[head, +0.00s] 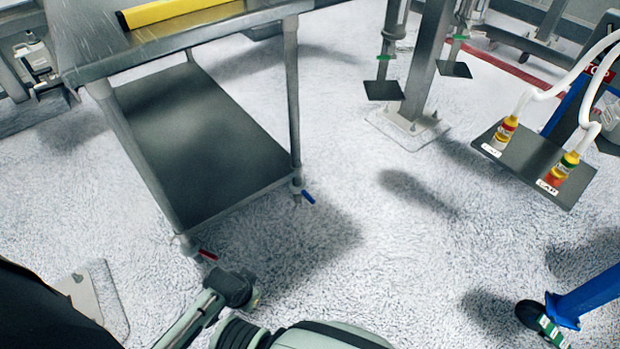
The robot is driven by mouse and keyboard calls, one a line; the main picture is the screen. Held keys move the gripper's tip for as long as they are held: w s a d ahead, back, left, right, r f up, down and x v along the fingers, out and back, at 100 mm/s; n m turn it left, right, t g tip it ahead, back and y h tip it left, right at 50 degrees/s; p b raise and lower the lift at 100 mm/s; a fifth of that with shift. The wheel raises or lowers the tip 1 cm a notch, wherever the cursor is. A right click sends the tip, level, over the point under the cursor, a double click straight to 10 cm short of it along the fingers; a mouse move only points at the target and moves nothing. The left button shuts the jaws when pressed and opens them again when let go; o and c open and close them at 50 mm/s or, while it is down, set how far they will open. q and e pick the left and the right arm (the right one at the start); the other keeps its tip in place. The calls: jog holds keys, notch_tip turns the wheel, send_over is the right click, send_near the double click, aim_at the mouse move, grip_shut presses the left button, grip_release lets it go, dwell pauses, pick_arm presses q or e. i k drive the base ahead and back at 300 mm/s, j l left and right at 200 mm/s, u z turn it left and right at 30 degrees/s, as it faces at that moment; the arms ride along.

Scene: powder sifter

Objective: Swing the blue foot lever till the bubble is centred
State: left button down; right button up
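The blue foot lever (308,197) is a short blue tab at the foot of the steel table's (206,216) near right leg, just above the floor. A red foot lever (208,255) sticks out at the foot of the near left leg. A long yellow bar (175,10), like a spirit level, lies on the tabletop and is cut off by the top edge. No bubble can be made out on it. Parts of my own arms show at the bottom, below the red lever. I can make out no gripper fingers, and nothing of mine touches the blue lever.
The table has a dark lower shelf (210,140). A steel column on a floor plate (405,128) stands behind it to the right. A dark hanging tray (530,160) carries two small bottles with white hoses. Open floor (400,270) lies right of the blue lever.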

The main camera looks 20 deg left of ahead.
aim_at(296, 190)
jog(key=i+j+u, duration=0.15)
jog(key=i, duration=0.5)
jog(key=i+u, duration=0.1)
jog(key=i, duration=0.55)
jog(key=j, duration=0.1)
